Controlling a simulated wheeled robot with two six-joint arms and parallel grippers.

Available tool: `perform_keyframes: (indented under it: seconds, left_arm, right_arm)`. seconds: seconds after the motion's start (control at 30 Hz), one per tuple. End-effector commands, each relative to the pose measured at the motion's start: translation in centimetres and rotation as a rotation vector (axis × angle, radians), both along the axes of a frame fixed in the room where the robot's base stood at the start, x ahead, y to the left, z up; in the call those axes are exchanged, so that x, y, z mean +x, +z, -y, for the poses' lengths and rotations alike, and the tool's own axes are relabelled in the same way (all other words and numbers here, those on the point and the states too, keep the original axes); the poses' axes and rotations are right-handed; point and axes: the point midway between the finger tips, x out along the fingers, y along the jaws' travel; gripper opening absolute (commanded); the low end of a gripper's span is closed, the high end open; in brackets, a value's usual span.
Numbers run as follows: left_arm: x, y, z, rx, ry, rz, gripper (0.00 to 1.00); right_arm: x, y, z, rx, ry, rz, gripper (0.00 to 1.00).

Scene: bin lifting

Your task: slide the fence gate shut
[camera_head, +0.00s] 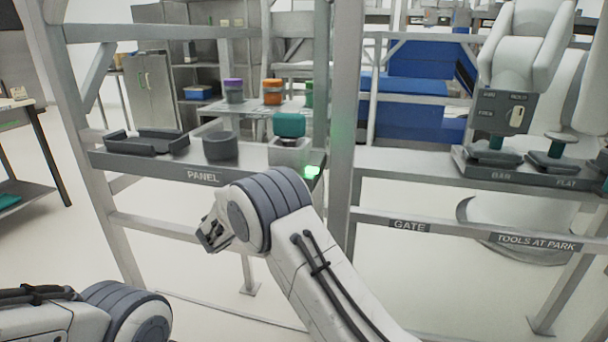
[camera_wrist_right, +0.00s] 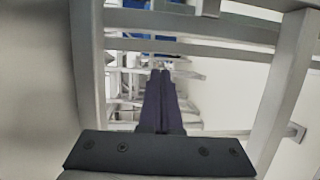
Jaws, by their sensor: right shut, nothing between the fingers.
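The fence gate appears to be the grey barred frame on the right in the head view, with a rail labelled GATE (camera_head: 410,225). A tall grey post (camera_head: 345,120) stands at its left side. Left of the post is a bay with a PANEL shelf (camera_head: 203,176). My right gripper (camera_head: 212,232) is in front of and below this shelf, left of the post. In the right wrist view its dark fingers (camera_wrist_right: 163,85) are together and empty, between grey fence bars. I cannot tell whether it touches a bar. My left arm shows at the lower left; its gripper is out of frame.
Teal-handled tools (camera_head: 492,150) stand on the right shelf near a white robot-like arm (camera_head: 520,45). Open floor lies below.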

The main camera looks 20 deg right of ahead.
Motion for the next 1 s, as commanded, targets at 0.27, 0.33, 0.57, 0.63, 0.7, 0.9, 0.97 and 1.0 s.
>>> perform_keyframes:
  seconds: [0.27, 0.33, 0.57, 0.63, 0.7, 0.9, 0.97, 1.0]
  left_arm:
    - [0.0, 0.3, 0.0, 0.0, 0.0, 0.0, 0.5]
    - [0.0, 0.1, 0.0, 0.0, 0.0, 0.0, 0.5]
    - [0.0, -0.4, 0.0, 0.0, 0.0, 0.0, 0.5]
    - [0.0, -0.5, 0.0, 0.0, 0.0, 0.0, 0.5]
    - [0.0, -0.6, 0.0, 0.0, 0.0, 0.0, 0.5]
    - [0.0, -0.9, 0.0, 0.0, 0.0, 0.0, 0.5]
    - [0.0, -0.9, 0.0, 0.0, 0.0, 0.0, 0.5]
    - [0.0, -1.0, 0.0, 0.0, 0.0, 0.0, 0.5]
  right_arm:
    - [3.1, 0.2, 0.7, -0.068, 0.047, 0.08, 0.0]
    - [3.8, 0.2, 1.5, -0.067, 0.047, 0.08, 0.0]
    - [6.7, 0.1, 4.8, -0.067, 0.045, 0.077, 0.0]
    - [7.5, 0.1, 5.7, -0.068, 0.047, 0.078, 0.0]
    - [8.3, 0.1, 6.5, -0.067, 0.047, 0.077, 0.0]
    - [8.3, 0.2, 8.5, -0.068, 0.048, 0.074, 0.0]
    - [8.0, 0.2, 9.0, -0.068, 0.048, 0.074, 0.0]
    - [7.7, 0.2, 9.4, -0.067, 0.047, 0.073, 0.0]
